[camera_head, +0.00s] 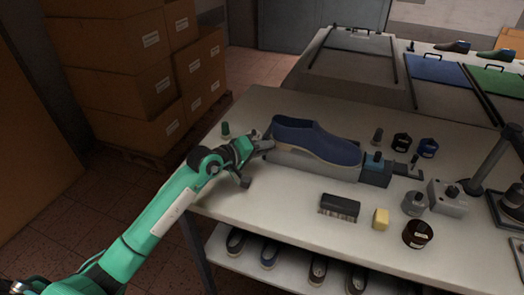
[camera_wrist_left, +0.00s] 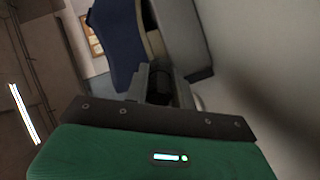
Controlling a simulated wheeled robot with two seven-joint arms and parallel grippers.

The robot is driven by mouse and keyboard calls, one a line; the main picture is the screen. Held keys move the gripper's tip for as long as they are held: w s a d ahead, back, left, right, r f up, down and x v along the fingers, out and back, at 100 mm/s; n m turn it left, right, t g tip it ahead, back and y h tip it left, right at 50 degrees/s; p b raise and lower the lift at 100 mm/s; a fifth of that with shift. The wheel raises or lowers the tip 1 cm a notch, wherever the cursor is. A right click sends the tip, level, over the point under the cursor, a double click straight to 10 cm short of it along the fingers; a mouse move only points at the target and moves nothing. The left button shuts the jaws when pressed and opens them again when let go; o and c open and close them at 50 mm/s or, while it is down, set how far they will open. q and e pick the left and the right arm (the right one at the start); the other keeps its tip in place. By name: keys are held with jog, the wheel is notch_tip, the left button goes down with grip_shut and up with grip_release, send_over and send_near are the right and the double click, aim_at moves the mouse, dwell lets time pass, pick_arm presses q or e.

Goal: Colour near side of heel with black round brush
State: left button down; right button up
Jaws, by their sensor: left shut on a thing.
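A blue shoe (camera_head: 318,143) with a pale sole sits on a grey holder on the white workbench, its heel end to the left and its toe to the right. It also shows in the left wrist view (camera_wrist_left: 117,45). My left gripper (camera_head: 262,143) is at the heel end, close to the shoe. It is shut on a small dark thing, seen between the fingers in the left wrist view (camera_wrist_left: 160,84), which looks like the black round brush. Its tip is mostly hidden, so I cannot tell whether it touches the heel. My right gripper is not in view.
A dark block brush (camera_head: 339,206), a yellow block (camera_head: 381,219) and a dark round jar (camera_head: 417,234) lie in front of the shoe.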

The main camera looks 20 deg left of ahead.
pick_arm(q)
jog(key=shift+w+a+f+b, duration=0.1)
jog(key=shift+w+a+b, duration=0.25)
jog(key=shift+b, duration=0.2)
